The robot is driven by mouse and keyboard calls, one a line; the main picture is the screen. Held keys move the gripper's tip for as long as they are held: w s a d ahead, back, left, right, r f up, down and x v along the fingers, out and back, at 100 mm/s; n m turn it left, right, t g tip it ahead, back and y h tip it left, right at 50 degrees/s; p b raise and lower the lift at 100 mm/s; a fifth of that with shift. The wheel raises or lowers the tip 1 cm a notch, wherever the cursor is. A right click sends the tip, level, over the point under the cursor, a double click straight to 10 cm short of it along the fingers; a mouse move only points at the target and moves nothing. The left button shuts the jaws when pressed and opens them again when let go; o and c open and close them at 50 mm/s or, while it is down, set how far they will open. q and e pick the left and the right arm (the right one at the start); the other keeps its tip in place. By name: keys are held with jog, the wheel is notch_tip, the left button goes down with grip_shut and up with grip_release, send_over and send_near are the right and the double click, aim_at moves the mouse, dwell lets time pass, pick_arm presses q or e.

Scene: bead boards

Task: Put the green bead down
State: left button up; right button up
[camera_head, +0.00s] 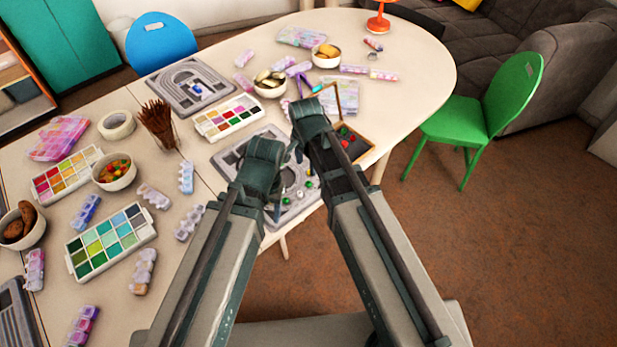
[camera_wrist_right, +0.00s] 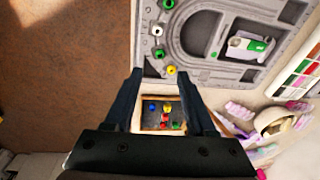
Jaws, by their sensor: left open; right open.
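A grey bead board (camera_head: 236,157) lies on the table, partly hidden behind my grippers. In the right wrist view the board (camera_wrist_right: 215,72) carries a green bead (camera_wrist_right: 159,53), a white bead (camera_wrist_right: 157,30) and another green bead (camera_wrist_right: 168,5) along its edge, with a yellow bead (camera_wrist_right: 171,70) at the corner. My right gripper (camera_wrist_right: 163,75) is open with nothing held between its fingers; the nearest green bead shows just beyond the fingertips. My left gripper (camera_head: 275,208) is over the board's near part in the head view. A green bead (camera_head: 308,183) also shows there.
A dark tray (camera_head: 360,148) with red, green and other beads sits right of the board, and its beads show between my right fingers. Paint-like palettes (camera_head: 227,117), bowls (camera_head: 270,88) and a glass of sticks (camera_head: 160,122) crowd the table. A green chair (camera_head: 510,95) stands right.

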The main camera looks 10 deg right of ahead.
jog(key=s+n+g+h, duration=0.1)
jog(key=s+n+g, duration=0.1)
jog(key=s+n, duration=1.2)
jog(key=shift+s+d, duration=0.15)
jog(key=shift+s, duration=0.35)
